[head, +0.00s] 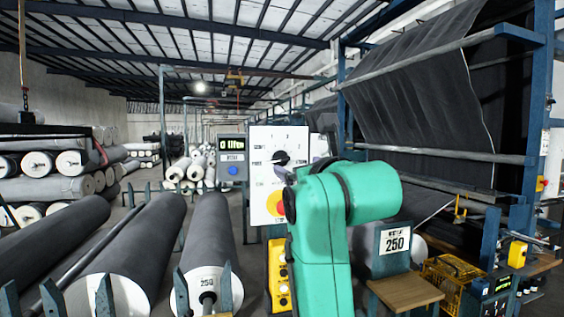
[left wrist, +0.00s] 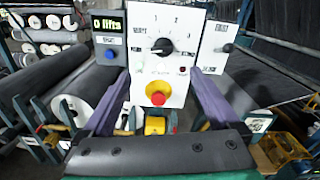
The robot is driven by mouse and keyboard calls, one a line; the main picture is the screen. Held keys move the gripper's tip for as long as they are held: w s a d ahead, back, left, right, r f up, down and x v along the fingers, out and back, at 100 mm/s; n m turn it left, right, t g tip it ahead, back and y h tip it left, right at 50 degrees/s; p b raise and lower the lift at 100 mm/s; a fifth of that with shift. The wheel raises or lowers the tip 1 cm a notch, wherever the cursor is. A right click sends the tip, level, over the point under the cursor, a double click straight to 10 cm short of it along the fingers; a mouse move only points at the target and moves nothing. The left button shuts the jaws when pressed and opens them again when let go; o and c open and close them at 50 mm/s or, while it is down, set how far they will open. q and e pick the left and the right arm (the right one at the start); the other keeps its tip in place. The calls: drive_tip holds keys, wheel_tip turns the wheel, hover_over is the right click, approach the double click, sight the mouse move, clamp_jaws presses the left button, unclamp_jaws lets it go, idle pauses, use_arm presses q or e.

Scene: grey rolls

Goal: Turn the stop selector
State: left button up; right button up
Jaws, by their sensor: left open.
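The selector is a round black knob (head: 281,158) on a white panel (head: 262,190) with numbers and words around it. In the left wrist view the knob (left wrist: 162,46) faces me in the upper middle; its exact setting is too small to tell. A red button on a yellow disc (left wrist: 157,95) sits below it. My left gripper (left wrist: 161,74) is open and empty, its two purple fingers pointing at the panel, one to each side. The fingers appear short of the panel and apart from the knob. My right gripper is out of view.
A small box reading "0 lifts" (head: 232,143) with a blue button stands left of the panel. In the left wrist view another panel with a small black knob (left wrist: 228,47) is at right. Large grey rolls (head: 208,240) lie left; a blue frame (head: 343,100) with dark cloth stands right.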

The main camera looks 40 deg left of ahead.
sight(281, 160)
use_arm(q)
drive_tip(key=p+x, duration=0.6)
drive_tip(key=x, duration=0.8)
drive_tip(key=shift+w+d, duration=0.1)
drive_tip(key=shift+w+a+f, duration=0.2)
drive_tip(key=shift+w+f, duration=0.1)
drive_tip(key=shift+s+d, duration=0.1)
drive_tip(key=c, duration=1.4)
